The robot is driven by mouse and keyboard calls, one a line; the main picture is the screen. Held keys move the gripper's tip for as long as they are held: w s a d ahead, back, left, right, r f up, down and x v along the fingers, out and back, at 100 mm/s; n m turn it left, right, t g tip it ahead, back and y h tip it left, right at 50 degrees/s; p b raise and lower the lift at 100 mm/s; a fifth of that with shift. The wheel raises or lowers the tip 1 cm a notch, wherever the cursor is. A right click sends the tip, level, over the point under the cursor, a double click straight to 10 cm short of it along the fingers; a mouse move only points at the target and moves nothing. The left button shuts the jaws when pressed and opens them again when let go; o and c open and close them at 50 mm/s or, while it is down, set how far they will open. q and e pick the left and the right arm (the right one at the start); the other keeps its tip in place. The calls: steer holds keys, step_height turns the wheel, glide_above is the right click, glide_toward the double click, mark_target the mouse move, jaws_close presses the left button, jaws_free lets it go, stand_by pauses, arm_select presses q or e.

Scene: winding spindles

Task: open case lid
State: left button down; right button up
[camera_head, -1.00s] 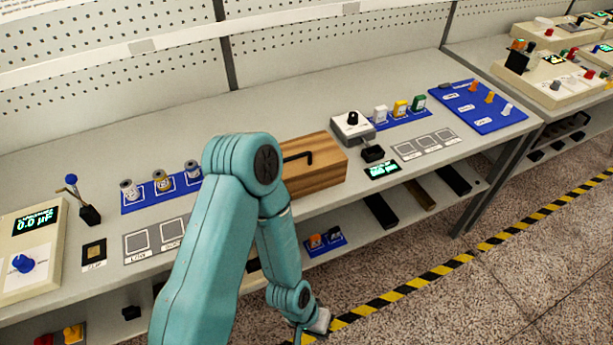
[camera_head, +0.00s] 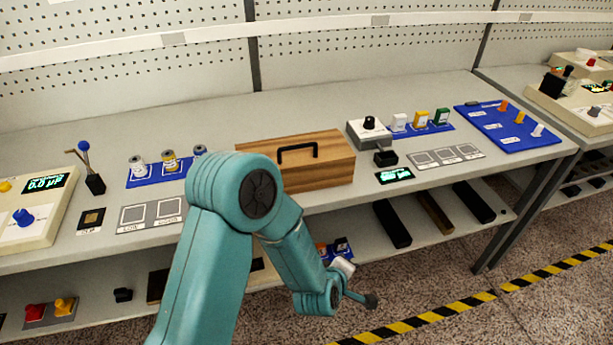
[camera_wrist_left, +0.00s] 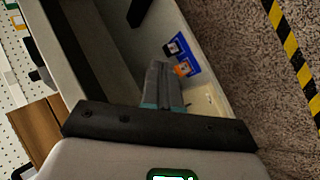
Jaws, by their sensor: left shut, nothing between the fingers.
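The wooden case (camera_head: 325,168) is a brown striped box with a black handle (camera_head: 298,148) on its top. It sits shut on the upper shelf of the bench, and my teal arm hides its lower left part. In the left wrist view, part of the case (camera_wrist_left: 38,130) shows at the left edge. My left gripper (camera_head: 366,299) hangs below and in front of the case, past the bench's front edge, apart from the case and handle. Its fingers (camera_wrist_left: 160,80) are together and empty in the left wrist view. My right gripper is in neither view.
Spools on a blue mat (camera_head: 143,184) stand left of the case. A grey box with a black knob (camera_head: 369,133) and a small black lever (camera_head: 385,157) stand close on its right. The lower shelf holds a blue mat with small items (camera_wrist_left: 190,65). Striped floor tape (camera_head: 420,322) runs in front.

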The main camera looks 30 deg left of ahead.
arm_select(q)
steer(key=w+a+r+n+t+y+b, duration=0.2)
steer(key=w+r+n+t+b, duration=0.1)
steer(key=r+n, duration=0.15)
steer(key=n+y+b, duration=1.1)
steer(key=n+y, duration=0.1)
steer(key=n, duration=1.2)
glide_toward(295, 154)
steer(key=s+d, duration=0.2)
steer(key=d, duration=0.4)
steer(key=s+r+p+x, duration=0.1)
steer(key=r+p+x, duration=0.1)
steer(key=x, duration=0.8)
steer(key=shift+w+a+n+y, duration=0.15)
steer(key=shift+a+n+y, duration=0.15)
steer(key=shift+a+n, duration=0.05)
steer(key=shift+r, duration=0.1)
steer(key=shift+r+p, duration=0.45)
steer(key=shift+p, duration=0.05)
